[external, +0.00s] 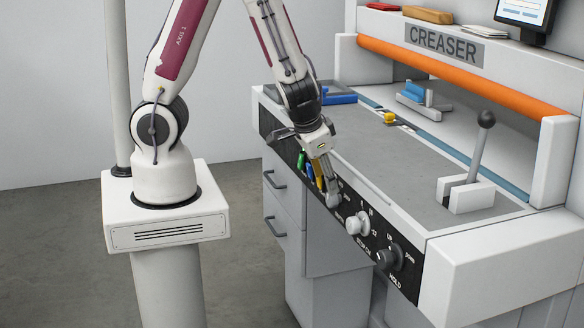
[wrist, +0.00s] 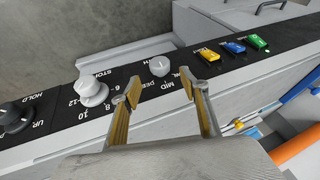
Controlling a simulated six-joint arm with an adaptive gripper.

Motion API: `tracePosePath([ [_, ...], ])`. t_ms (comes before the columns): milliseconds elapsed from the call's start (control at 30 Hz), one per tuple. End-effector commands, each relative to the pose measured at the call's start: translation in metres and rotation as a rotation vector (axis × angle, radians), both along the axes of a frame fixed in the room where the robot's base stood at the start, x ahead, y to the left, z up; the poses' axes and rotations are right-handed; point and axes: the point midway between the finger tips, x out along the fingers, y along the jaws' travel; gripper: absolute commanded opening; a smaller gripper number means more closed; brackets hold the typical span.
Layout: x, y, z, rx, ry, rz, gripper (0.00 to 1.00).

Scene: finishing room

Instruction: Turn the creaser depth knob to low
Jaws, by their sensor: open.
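The depth knob (wrist: 160,66) is a small pale grey knob on the black control strip, beside the lettering "MID" and partly covered "DEPTH". A faint mark shows on its face; which setting it points at is unclear. My gripper (wrist: 161,82) is open, its yellow-padded fingers reaching toward the depth knob, one tip on either side and slightly short of it in the picture. Contact is not visible. In the external view my gripper (external: 326,184) is at the front strip of the creaser, largely hiding the depth knob.
A white stroke knob (wrist: 92,92) and a dark hold knob (wrist: 15,116) lie to the left in the wrist view. Yellow (wrist: 209,55), blue (wrist: 235,47) and green (wrist: 257,41) switches lie to the right. A lever (external: 478,145) stands on the bench top.

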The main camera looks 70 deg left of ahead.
Motion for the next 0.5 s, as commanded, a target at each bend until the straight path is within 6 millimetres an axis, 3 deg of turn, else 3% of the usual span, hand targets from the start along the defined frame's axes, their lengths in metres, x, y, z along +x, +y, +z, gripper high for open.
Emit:
tracePosePath([
  [500,0.009,0.007,-0.024,0.000,0.002,0.000,0.45],
])
